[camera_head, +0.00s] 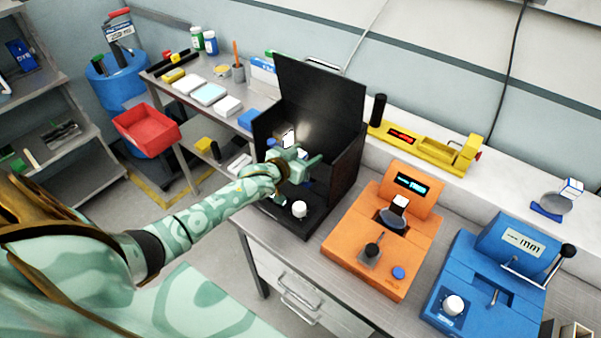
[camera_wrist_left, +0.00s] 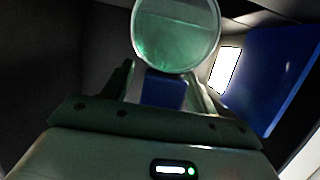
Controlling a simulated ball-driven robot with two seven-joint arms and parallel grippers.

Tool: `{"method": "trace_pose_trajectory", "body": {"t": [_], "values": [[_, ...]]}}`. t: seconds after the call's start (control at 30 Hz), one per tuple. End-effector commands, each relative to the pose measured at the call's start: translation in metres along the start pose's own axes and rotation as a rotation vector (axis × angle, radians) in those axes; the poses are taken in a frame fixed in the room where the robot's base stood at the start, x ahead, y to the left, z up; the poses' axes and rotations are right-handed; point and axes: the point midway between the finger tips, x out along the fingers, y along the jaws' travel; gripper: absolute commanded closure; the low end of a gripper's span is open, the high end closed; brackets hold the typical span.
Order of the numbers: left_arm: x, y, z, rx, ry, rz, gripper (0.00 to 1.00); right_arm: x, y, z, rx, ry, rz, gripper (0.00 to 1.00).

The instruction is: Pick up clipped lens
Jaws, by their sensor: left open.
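My left gripper (camera_head: 305,165) reaches into a black open-fronted box (camera_head: 322,95) on the bench. In the left wrist view, the left gripper (camera_wrist_left: 160,72) is open, with a finger on each side. A round, clear, greenish lens (camera_wrist_left: 176,35) stands just beyond the fingertips. A small dark blue block (camera_wrist_left: 163,88), which looks like the lens's clip, shows between the fingers. I cannot tell whether the fingers touch it. In the head view, the arm and gripper mostly hide the lens. My right gripper is not in view.
A larger blue panel (camera_wrist_left: 268,75) stands close on the right in the wrist view. The box walls surround the gripper. An orange device (camera_head: 370,260) and a blue device (camera_head: 480,280) stand to the right. Another round lens on a blue base (camera_head: 547,211) sits at the far right.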

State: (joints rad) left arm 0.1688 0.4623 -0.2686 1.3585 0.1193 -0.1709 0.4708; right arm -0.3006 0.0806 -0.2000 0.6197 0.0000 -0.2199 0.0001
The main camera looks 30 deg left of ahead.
Motion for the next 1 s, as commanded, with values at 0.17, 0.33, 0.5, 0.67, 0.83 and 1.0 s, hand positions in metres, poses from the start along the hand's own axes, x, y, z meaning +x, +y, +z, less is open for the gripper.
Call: {"method": "trace_pose_trajectory", "body": {"t": [0.17, 0.33, 0.5, 0.67, 0.83, 1.0], "values": [[-0.001, 0.0, 0.0, 0.0, 0.0, 0.0, 0.56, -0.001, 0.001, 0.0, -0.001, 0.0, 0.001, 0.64], [-0.001, 0.0, 0.0, 0.0, 0.0, 0.0, 1.0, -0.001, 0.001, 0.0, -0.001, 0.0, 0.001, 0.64], [-0.001, 0.0, 0.0, 0.001, 0.0, 0.0, 1.0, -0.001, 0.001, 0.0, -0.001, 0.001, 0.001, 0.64], [-0.002, 0.0, -0.004, 0.001, 0.001, 0.0, 1.0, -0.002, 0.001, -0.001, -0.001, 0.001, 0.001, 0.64], [-0.008, -0.001, -0.025, 0.002, 0.003, 0.0, 1.0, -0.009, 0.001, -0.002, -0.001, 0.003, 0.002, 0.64], [-0.033, 0.019, -0.056, -0.004, 0.004, 0.003, 1.0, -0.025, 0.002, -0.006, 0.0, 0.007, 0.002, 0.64]]}}
